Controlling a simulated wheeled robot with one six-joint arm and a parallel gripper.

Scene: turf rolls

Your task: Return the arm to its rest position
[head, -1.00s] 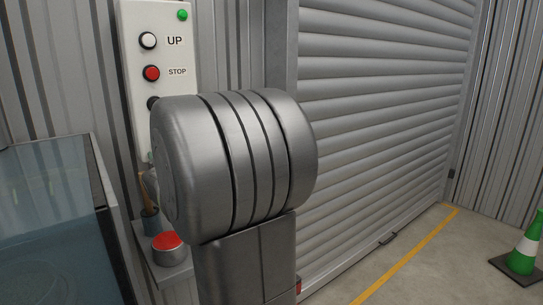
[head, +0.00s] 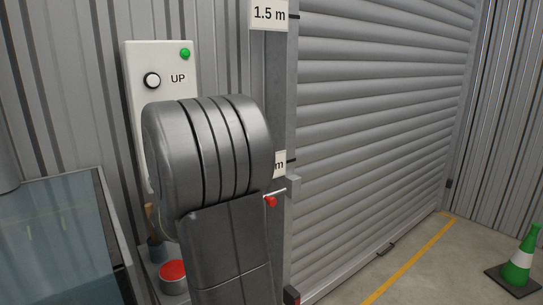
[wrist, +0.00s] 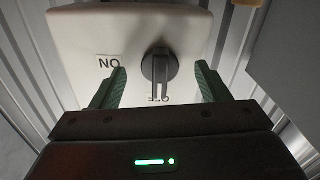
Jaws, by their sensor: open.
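My gripper (wrist: 160,72) shows in the wrist view with its two green fingers apart and nothing held between them. A dark rotary knob (wrist: 161,66) on a white plate (wrist: 90,34) lies beyond and between the fingertips. The plate carries an upside-down ON label at the left, and a partly covered label near the lower end of the knob. I cannot tell how far the fingers are from the plate. In the head view my arm's thick grey joint (head: 208,150) stands upright in the middle, and my gripper is hidden.
A white control panel (head: 152,57) with an UP button is on the wall behind my arm, partly covered. A glass-topped unit (head: 60,235) stands left. A roller door (head: 375,130) and a green cone (head: 520,255) are right.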

